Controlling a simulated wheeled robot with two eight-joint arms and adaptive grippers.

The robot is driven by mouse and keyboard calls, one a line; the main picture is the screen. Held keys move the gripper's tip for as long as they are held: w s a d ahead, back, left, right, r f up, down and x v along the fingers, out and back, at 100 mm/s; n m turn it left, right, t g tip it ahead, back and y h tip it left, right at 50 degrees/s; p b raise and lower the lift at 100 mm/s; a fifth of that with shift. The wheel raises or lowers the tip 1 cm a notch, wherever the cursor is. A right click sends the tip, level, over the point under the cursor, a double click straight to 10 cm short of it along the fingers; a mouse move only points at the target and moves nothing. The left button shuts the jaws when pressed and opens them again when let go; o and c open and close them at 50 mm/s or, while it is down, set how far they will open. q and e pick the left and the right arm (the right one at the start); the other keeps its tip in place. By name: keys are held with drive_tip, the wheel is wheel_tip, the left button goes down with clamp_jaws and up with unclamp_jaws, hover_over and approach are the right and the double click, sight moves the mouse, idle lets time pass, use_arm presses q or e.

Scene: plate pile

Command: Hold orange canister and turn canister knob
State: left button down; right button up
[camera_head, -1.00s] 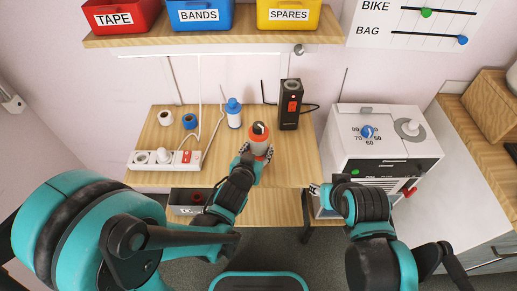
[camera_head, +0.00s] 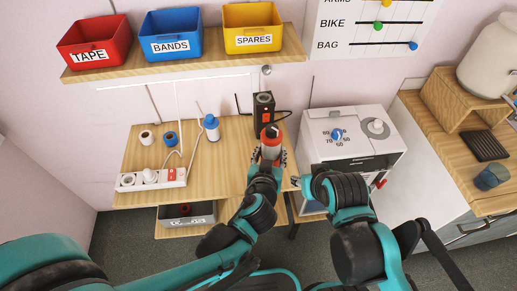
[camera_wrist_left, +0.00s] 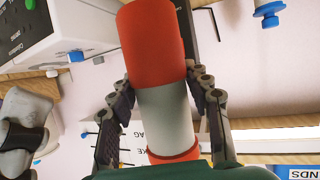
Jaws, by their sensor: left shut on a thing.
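The orange canister (camera_head: 271,150) has an orange upper part and a white band. In the head view it is upright, in front of the black device at the table's right end. My left gripper (camera_head: 268,163) is shut around it; the wrist view shows its fingers on both sides of the canister (camera_wrist_left: 160,55). The canister's knob (camera_head: 271,132) appears as a small dark and orange top in the head view; its detail is too small to tell. My right gripper (camera_head: 303,184) is right of and below the canister, apart from it; its fingers are mostly hidden by its wrist.
A wooden table (camera_head: 225,155) holds a power strip (camera_head: 150,179), tape rolls, a blue-capped bottle (camera_head: 211,128) and a black device (camera_head: 264,112). A white machine (camera_head: 350,140) with a blue dial stands right. Red, blue and yellow bins sit on the shelf (camera_head: 185,62) above.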

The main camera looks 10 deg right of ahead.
use_arm(q)
drive_tip(key=shift+s+d+r, duration=0.15)
drive_tip(key=shift+d+r, duration=0.05)
drive_tip(key=shift+d, duration=0.05)
drive_tip(key=shift+w+a+f+b, duration=1)
drive_tip(key=shift+a+f+b, duration=0.35)
drive_tip(key=shift+a+f, duration=0.4)
drive_tip(key=shift+w+a+f+b, duration=1)
drive_tip(key=shift+a+f+b, duration=0.3)
drive_tip(key=shift+a+f, duration=0.4)
drive_tip(key=shift+w+a+f+b, duration=1)
drive_tip(key=shift+a+f+b, duration=0.5)
drive_tip(key=shift+f, duration=0.4)
drive_tip(key=shift+a, duration=0.1)
drive_tip(key=shift+f, duration=0.1)
